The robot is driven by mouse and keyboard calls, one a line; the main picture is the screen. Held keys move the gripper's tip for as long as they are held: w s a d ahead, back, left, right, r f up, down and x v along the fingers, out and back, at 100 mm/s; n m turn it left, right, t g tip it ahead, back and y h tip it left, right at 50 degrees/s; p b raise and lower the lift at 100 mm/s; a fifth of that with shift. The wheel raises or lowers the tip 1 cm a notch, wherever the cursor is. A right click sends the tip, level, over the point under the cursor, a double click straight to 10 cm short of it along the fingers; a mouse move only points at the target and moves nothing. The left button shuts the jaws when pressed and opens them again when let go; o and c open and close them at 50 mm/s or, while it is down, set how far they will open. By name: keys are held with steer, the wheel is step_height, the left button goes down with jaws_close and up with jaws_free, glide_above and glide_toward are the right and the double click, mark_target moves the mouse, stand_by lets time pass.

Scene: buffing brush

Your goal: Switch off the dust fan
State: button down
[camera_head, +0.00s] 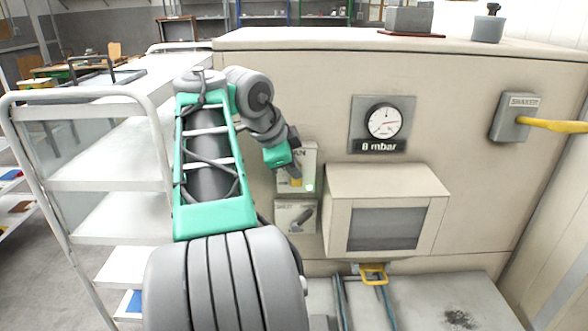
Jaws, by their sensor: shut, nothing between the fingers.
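An upper switch box (309,155) is on the beige cabinet front, left of the gauge. Its label is mostly covered; an "N" shows at its end. A small pale green spot (309,187), perhaps a lamp, shows at its lower right. My gripper (295,174) is right in front of this box, shut and empty. It hides the middle of the box, so the switch position cannot be made out, nor whether I touch it.
A grey "SHAKER" box (513,117) with a yellow lever (552,125) is farther right. A white shelf trolley (100,170) stands close on the left. A yellow handle (373,274) is below.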

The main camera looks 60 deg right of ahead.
steer(key=s+a+p+v, duration=0.1)
steer(key=p+v, duration=0.6)
steer(key=v, duration=0.6)
steer(key=shift+s+a+f, duration=0.15)
steer(key=shift+s+f, duration=0.2)
steer(key=w+a+f+n+t+y, duration=0.2)
steer(key=w+a+f+n+t, duration=0.2)
steer(key=w+a+f+n, duration=1.3)
steer(key=s+a+f+n+y, duration=0.2)
steer(key=a+f+n, duration=0.2)
steer(key=a, duration=0.5)
steer(key=s+a+f+n+y, duration=0.2)
steer(key=s+a+f+n, duration=0.1)
steer(key=a+n, duration=0.6)
steer(key=shift+s+a+f+t, duration=0.25)
steer(key=shift+a+f+t, duration=0.1)
steer(key=shift+f, duration=0.45)
